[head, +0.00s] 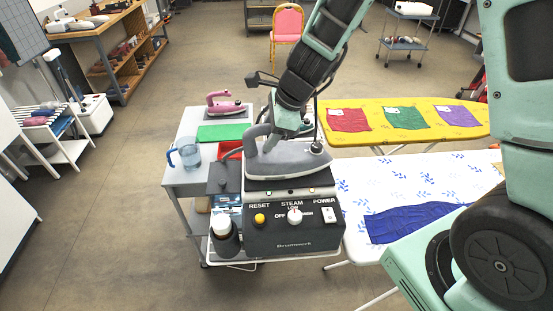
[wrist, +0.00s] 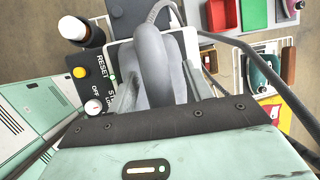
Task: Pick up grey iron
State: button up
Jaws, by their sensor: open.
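The grey iron (head: 287,163) rests on top of the black steam station (head: 290,233), its pale soleplate on the station's upper plate. My gripper (head: 283,132) is directly above it, pointing down at the handle. In the wrist view the iron's grey handle (wrist: 154,60) lies between the two fingers of my gripper (wrist: 158,88). The fingers are apart, one on each side of the handle. Whether either finger touches the handle cannot be told. My gripper hides part of the iron's top in the head view.
A pink iron (head: 224,104), green mat (head: 221,132) and blue jug (head: 186,153) are on the table behind. A teal iron (wrist: 262,75) is close by. A dark bottle (head: 224,236) stands left of the station. Ironing boards (head: 340,195) lie to the right.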

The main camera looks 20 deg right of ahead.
jog(key=shift+w+a+f, duration=0.1)
jog(key=shift+f, duration=0.2)
grip_shut()
jog(key=shift+r, duration=0.1)
